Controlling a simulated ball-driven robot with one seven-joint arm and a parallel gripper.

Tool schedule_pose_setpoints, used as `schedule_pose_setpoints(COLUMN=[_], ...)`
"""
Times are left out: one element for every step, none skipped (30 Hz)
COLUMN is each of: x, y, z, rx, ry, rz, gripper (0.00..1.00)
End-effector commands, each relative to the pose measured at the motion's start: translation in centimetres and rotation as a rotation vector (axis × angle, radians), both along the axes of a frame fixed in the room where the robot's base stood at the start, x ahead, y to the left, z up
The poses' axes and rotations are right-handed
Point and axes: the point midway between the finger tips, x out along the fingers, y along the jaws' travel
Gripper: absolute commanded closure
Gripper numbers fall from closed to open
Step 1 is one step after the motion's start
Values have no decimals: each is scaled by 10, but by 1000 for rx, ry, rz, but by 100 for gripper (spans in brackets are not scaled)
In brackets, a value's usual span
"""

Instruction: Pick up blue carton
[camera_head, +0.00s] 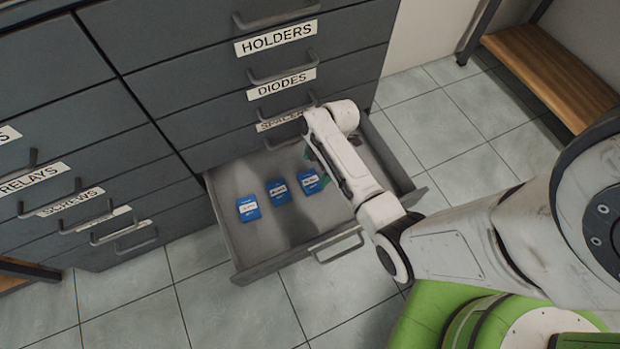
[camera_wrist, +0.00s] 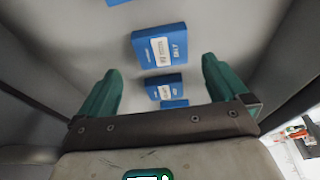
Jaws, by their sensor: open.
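Three blue cartons with white labels lie in the open drawer in the head view: a left one (camera_head: 249,208), a middle one (camera_head: 278,191) and a right one (camera_head: 309,181). My gripper (camera_head: 319,172) is over the drawer, close to the right carton. In the wrist view my gripper (camera_wrist: 161,88) is open, its green fingers apart. A small-looking blue carton (camera_wrist: 163,86) shows between the fingers, with a blue piece (camera_wrist: 175,104) below it partly hidden by the gripper. A larger-looking carton (camera_wrist: 160,47) lies ahead, and another is cut off at the top edge.
The grey drawer (camera_head: 262,268) is pulled out of a dark cabinet with labelled drawers (camera_head: 190,60); its walls and front handle (camera_head: 337,246) surround the cartons. A wooden bench (camera_head: 550,72) stands at upper right. The tiled floor (camera_head: 340,295) is clear in front.

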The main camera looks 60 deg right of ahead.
Motion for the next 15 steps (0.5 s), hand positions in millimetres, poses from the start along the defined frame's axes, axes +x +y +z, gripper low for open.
schedule_pose_setpoints(x=[1,1,1,1,2,2,2,2,3,3,3,4,5,5,6], y=[1,2,2,2,3,3,4,5,6,7,9,10,12,13,14], z=[-6,-8,-9,-10,-11,-13,-15,-18,-23,-27,-31,-37,-42,-46,-51], rx=[1,1,1,1,0,-1,-1,-1,0,0,0,0,0,0,0], ry=[1,1,1,1,0,1,1,1,1,2,2,1,1,2,2], rz=[0,0,-1,-1,-1,0,0,0,0,1,1,0,0,1,1], gripper=[0,0,0,0,0,0,0,0,0,0,0,0,0,0,0])
